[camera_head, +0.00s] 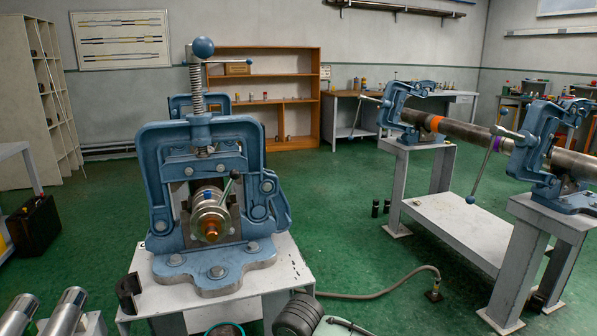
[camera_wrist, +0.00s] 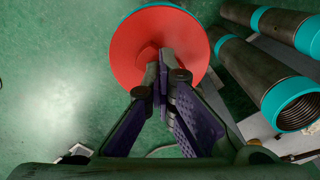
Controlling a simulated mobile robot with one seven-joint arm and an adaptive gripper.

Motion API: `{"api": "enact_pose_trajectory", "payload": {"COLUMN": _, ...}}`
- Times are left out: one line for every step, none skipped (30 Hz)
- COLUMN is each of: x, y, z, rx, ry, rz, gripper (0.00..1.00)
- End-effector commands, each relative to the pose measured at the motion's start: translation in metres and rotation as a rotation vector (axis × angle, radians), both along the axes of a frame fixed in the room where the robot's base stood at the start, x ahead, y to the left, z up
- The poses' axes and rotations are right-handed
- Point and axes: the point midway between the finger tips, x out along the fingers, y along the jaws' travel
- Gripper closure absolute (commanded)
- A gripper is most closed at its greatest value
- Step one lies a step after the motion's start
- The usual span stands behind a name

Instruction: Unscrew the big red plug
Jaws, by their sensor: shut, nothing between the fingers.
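The big red plug (camera_wrist: 130,45) shows in the wrist view as a wide red disc with a teal rim at its upper edge. A darker red raised part lies near its middle, partly hidden by my fingers. My gripper (camera_wrist: 163,62) has purple finger pads; its fingertips are together and empty, in front of the plug's middle. I cannot tell whether they touch the plug. The red plug is not visible in the head view.
Teal-ended pipes (camera_wrist: 292,102) lie right of the plug in the wrist view. In the head view, a blue vise (camera_head: 205,195) stands on a white table (camera_head: 285,262). More blue vises hold a long pipe (camera_head: 465,131) at right. Green floor (camera_head: 345,240) is open between them.

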Motion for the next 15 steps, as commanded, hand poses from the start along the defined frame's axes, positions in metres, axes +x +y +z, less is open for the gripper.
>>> {"api": "enact_pose_trajectory", "payload": {"x": -0.0008, "y": 0.0014, "z": -0.0055, "rx": 0.002, "ry": 0.005, "rz": 0.000, "gripper": 1.00}}
{"api": "enact_pose_trajectory", "payload": {"x": -0.0008, "y": 0.0015, "z": -0.0055, "rx": 0.003, "ry": 0.006, "rz": 0.000, "gripper": 1.00}}
{"api": "enact_pose_trajectory", "payload": {"x": -0.0008, "y": 0.0015, "z": -0.0055, "rx": 0.003, "ry": 0.006, "rz": 0.000, "gripper": 1.00}}
{"api": "enact_pose_trajectory", "payload": {"x": -0.0008, "y": 0.0015, "z": -0.0054, "rx": 0.003, "ry": 0.006, "rz": 0.000, "gripper": 1.00}}
{"api": "enact_pose_trajectory", "payload": {"x": -0.0008, "y": 0.0015, "z": -0.0052, "rx": 0.003, "ry": 0.006, "rz": 0.000, "gripper": 1.00}}
{"api": "enact_pose_trajectory", "payload": {"x": -0.0009, "y": 0.0015, "z": -0.0048, "rx": 0.003, "ry": 0.006, "rz": 0.000, "gripper": 1.00}}
{"api": "enact_pose_trajectory", "payload": {"x": -0.0009, "y": 0.0015, "z": -0.0044, "rx": 0.003, "ry": 0.006, "rz": 0.000, "gripper": 1.00}}
{"api": "enact_pose_trajectory", "payload": {"x": -0.0009, "y": 0.0015, "z": -0.0040, "rx": 0.003, "ry": 0.006, "rz": 0.000, "gripper": 1.00}}
{"api": "enact_pose_trajectory", "payload": {"x": -0.0009, "y": 0.0015, "z": -0.0032, "rx": 0.003, "ry": 0.006, "rz": 0.000, "gripper": 1.00}}
{"api": "enact_pose_trajectory", "payload": {"x": -0.0010, "y": 0.0015, "z": -0.0027, "rx": 0.003, "ry": 0.006, "rz": 0.000, "gripper": 1.00}}
{"api": "enact_pose_trajectory", "payload": {"x": -0.0010, "y": 0.0015, "z": -0.0020, "rx": 0.003, "ry": 0.006, "rz": 0.000, "gripper": 1.00}}
{"api": "enact_pose_trajectory", "payload": {"x": -0.0011, "y": 0.0016, "z": -0.0012, "rx": 0.003, "ry": 0.006, "rz": 0.000, "gripper": 1.00}}
{"api": "enact_pose_trajectory", "payload": {"x": -0.0011, "y": 0.0015, "z": -0.0006, "rx": 0.003, "ry": 0.006, "rz": 0.001, "gripper": 1.00}}
{"api": "enact_pose_trajectory", "payload": {"x": -0.0011, "y": 0.0015, "z": 0.0000, "rx": 0.003, "ry": 0.006, "rz": 0.001, "gripper": 1.00}}
{"api": "enact_pose_trajectory", "payload": {"x": -0.0011, "y": 0.0015, "z": 0.0008, "rx": 0.003, "ry": 0.006, "rz": 0.001, "gripper": 1.00}}
